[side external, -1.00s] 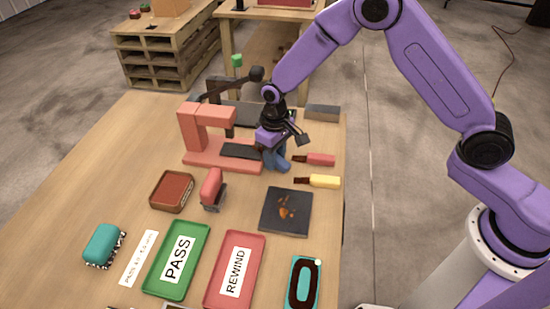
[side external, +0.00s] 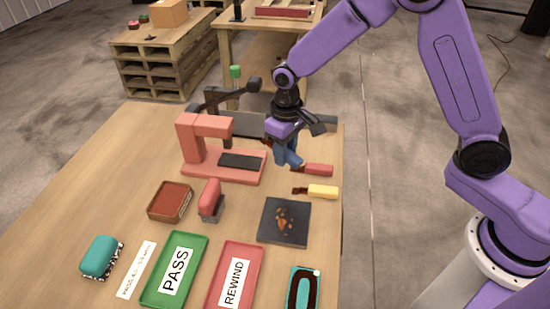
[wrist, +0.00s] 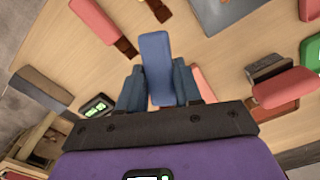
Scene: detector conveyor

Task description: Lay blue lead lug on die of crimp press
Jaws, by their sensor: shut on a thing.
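My gripper (side external: 285,143) is shut on the blue lead (side external: 291,157), right of the crimp press and above the table. In the wrist view the blue lead (wrist: 156,58) sits between the two fingers of my gripper (wrist: 158,84), one end pointing away. Its lug end is hidden by the gripper. The salmon crimp press (side external: 195,145) has a C-shaped frame and a base with a dark flat die (side external: 241,161). The die is bare and apart from the lead. In the wrist view the press is mostly hidden behind the gripper.
A red lead (side external: 319,170) and a yellow lead (side external: 322,191) lie right of the press. A dark mat (side external: 297,239), a red stapler-like tool (side external: 210,197) and a brown-red box (side external: 170,201) lie in front. Green PASS (side external: 155,294) and red REWIND (side external: 257,252) trays are nearer. A dark bar stands behind.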

